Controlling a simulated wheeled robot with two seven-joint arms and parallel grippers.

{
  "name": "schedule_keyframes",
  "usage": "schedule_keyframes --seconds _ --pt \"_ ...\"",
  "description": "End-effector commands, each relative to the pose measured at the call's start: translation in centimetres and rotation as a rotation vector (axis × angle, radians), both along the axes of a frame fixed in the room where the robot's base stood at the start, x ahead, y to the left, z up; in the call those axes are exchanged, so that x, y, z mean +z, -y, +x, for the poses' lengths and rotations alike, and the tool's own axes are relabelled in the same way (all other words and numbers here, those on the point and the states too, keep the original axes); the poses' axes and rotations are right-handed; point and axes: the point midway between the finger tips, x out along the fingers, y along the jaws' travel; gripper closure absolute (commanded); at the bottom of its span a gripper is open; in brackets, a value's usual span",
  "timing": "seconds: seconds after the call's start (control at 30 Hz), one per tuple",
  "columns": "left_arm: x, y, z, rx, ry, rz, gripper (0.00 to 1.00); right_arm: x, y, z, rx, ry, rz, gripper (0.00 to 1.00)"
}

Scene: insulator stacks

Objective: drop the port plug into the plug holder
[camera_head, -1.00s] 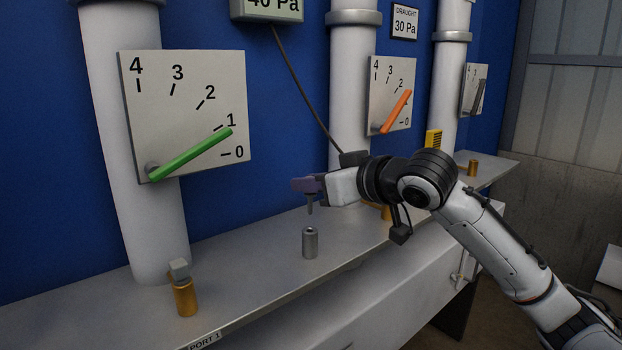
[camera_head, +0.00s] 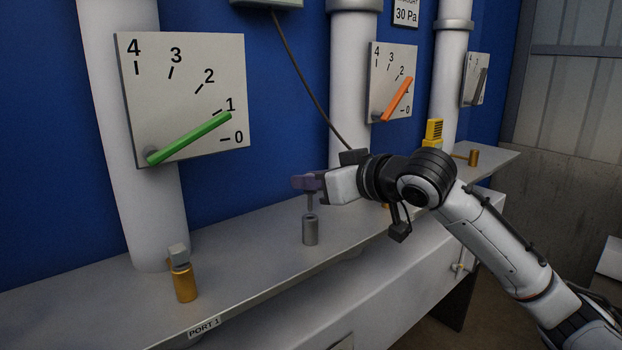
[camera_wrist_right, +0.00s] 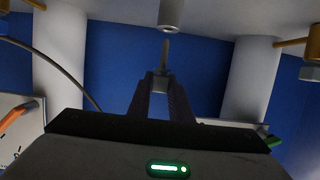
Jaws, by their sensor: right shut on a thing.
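The plug holder (camera_head: 310,232) is a small upright grey cylinder on the metal shelf, left of my right arm in the head view. My right gripper (camera_head: 308,183) is above it, shut on the port plug (camera_head: 310,201). The plug's thin grey pin points down at the holder's mouth. In the right wrist view the scene is upside down: the plug (camera_wrist_right: 162,78) is between the fingers, and its pin reaches close to the holder (camera_wrist_right: 171,14). My left gripper is not in view.
A brass port fitting (camera_head: 184,283) with a grey block on top stands at the left on the shelf (camera_head: 245,270). White pipes (camera_head: 130,200) and gauge plates (camera_head: 190,95) stand behind. The shelf around the holder is clear.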

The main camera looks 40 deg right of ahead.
Motion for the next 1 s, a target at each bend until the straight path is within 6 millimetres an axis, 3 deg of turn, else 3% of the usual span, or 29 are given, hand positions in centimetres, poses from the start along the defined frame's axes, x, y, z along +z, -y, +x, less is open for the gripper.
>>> schedule_keyframes --seconds 1.0 --pt "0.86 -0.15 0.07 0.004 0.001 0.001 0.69 0.06 0.01 0.0 0.0 0.002 0.0 1.0"
